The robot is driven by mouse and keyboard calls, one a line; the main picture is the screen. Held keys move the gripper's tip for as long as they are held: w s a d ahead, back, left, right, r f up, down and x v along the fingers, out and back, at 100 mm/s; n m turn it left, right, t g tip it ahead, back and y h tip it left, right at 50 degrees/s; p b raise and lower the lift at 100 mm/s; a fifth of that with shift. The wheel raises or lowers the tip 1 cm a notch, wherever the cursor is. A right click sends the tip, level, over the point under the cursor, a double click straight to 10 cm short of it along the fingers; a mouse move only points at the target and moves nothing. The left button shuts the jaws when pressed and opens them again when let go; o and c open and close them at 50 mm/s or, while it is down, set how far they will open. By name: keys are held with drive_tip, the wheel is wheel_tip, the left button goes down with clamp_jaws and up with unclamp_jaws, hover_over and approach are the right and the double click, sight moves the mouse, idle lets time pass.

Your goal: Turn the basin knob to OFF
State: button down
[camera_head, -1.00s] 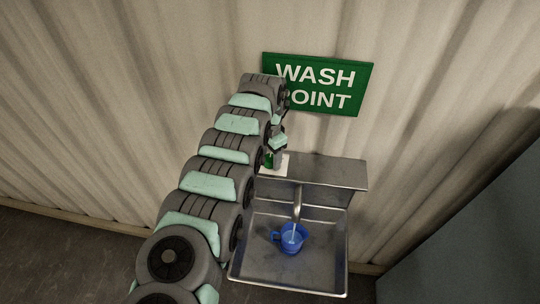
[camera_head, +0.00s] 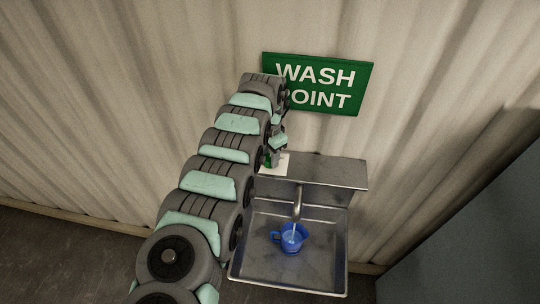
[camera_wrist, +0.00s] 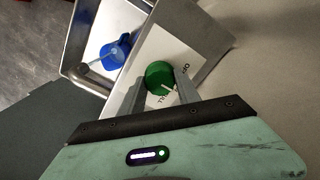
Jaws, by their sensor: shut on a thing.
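The green basin knob (camera_wrist: 158,74) sits on a white label plate (camera_wrist: 205,68) in the wrist view. My gripper (camera_wrist: 159,80) is shut on the knob, one finger at each side. In the head view my gripper (camera_head: 276,155) is at the plate (camera_head: 281,167) on the basin's back ledge, and the knob is mostly hidden. Water runs from the spout (camera_head: 298,203) into a blue mug (camera_head: 290,238), also in the wrist view (camera_wrist: 114,52).
The metal basin (camera_head: 262,275) stands against a corrugated wall, its ledge (camera_head: 335,173) running right of the plate. A green WASH POINT sign (camera_head: 352,77) hangs above, partly behind my arm. A grey-blue surface (camera_head: 470,240) is at the right.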

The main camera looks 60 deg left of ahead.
drive_tip(key=shift+w+n, duration=0.1)
drive_tip(key=shift+n, duration=0.9)
drive_tip(key=shift+d+f+n+b, duration=0.15)
drive_tip(key=shift+n+b, duration=0.35)
drive_tip(key=shift+n, duration=0.3)
drive_tip(key=shift+n+b, duration=0.9)
drive_tip(key=shift+n, duration=0.3)
drive_tip(key=shift+n+b, duration=0.8)
drive_tip(key=shift+n, duration=0.6)
drive_tip(key=c, duration=0.9)
unclamp_jaws()
drive_tip(key=shift+o, duration=0.2)
